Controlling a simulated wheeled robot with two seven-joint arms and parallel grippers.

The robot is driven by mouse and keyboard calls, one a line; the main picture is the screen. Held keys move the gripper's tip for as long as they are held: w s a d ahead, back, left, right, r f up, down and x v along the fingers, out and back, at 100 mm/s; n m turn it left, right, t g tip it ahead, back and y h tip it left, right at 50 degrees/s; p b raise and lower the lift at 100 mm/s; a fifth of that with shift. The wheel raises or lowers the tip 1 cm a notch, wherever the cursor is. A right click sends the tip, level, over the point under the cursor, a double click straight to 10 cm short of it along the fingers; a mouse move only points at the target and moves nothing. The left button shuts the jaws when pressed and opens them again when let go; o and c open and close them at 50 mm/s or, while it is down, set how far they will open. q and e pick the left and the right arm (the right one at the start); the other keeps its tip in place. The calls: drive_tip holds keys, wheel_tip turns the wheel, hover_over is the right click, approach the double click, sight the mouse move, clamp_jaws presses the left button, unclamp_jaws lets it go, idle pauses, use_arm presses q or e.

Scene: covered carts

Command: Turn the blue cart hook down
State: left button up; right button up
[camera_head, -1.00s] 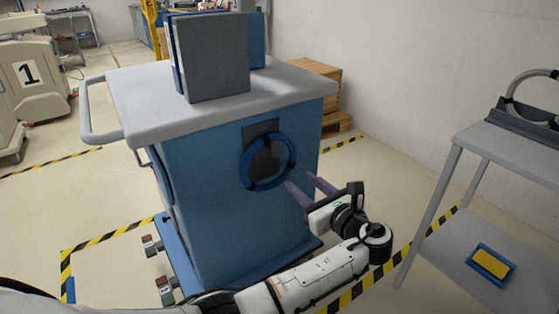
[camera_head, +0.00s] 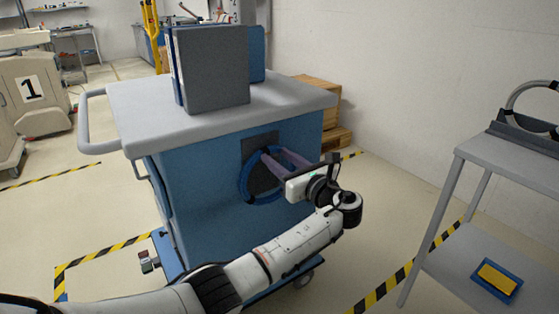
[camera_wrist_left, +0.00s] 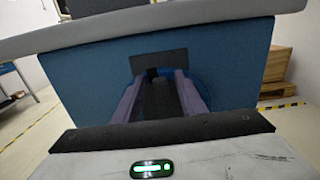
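The blue cart (camera_head: 215,200) stands in the middle of the head view, its end panel facing me. A dark plate (camera_head: 260,146) is fixed to that panel, with a blue ring (camera_head: 245,180) hanging at it. My left gripper (camera_head: 275,154) is at the plate and the ring's upper right, its purple fingers apart. In the left wrist view a dark upright part (camera_wrist_left: 160,95), perhaps the hook, shows between the two fingers. I cannot tell whether the fingers touch it. They partly hide the ring. My right gripper is not in view.
Grey and blue panels (camera_head: 218,70) stand on the cart's grey top (camera_head: 140,105). A grey shelf stand (camera_head: 510,165) is at the right, with a blue and yellow item (camera_head: 497,280) on its lower shelf. Wooden pallets (camera_head: 325,100) stand behind the cart. Striped tape marks the floor.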

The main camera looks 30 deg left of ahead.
use_arm(q)
clamp_jaws()
